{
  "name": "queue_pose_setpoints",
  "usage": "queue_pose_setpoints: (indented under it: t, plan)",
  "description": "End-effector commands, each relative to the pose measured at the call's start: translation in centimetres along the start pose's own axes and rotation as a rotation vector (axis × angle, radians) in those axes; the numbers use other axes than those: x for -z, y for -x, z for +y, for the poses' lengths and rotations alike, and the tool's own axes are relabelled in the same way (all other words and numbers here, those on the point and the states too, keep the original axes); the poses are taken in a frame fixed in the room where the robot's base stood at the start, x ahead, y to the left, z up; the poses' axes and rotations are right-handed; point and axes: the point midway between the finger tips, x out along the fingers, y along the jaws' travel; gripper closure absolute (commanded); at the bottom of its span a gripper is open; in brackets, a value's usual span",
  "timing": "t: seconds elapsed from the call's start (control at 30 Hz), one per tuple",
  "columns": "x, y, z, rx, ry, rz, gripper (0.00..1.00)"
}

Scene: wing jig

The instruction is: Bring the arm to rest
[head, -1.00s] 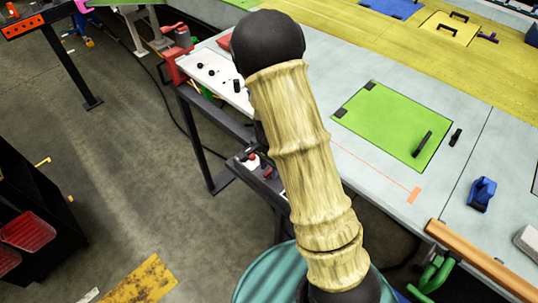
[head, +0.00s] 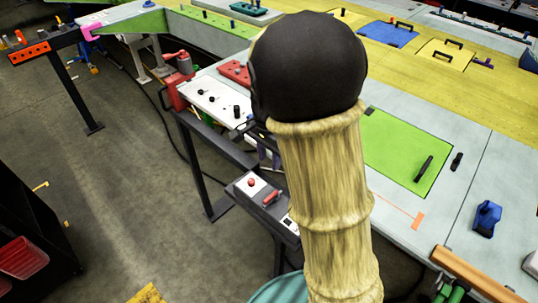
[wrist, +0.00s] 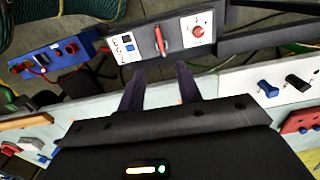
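My arm (head: 325,190) stands up through the middle of the head view, with a black rounded joint at its top and a tan ribbed sleeve below. It hides most of my gripper there. In the wrist view my gripper (wrist: 160,82) shows two dark fingers standing apart with nothing held between them. Past the fingertips is a grey control box (wrist: 143,45) with a red handle and a red knob. The fingers appear apart from it. The same box (head: 243,190) shows in the head view, left of my arm at the bench's near side.
The bench carries a green panel (head: 404,152), a blue block (head: 487,218) and a white plate (head: 214,98) with black knobs. An orange-brown rail (head: 477,272) lines its near edge. A blue box (wrist: 50,57) with cables is left in the wrist view. The floor at left (head: 130,190) is largely clear.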

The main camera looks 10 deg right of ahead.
Motion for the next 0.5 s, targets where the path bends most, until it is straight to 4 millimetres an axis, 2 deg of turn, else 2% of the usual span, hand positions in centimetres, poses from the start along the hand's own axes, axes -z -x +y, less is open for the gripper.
queue_pose_setpoints:
  t: [0.13,0.5]
  plan:
    - [0.0,0.72,0.03,0.0,0.0,0.0,0.65]
    - [0.0,0.69,0.03,-0.001,0.0,0.0,0.65]
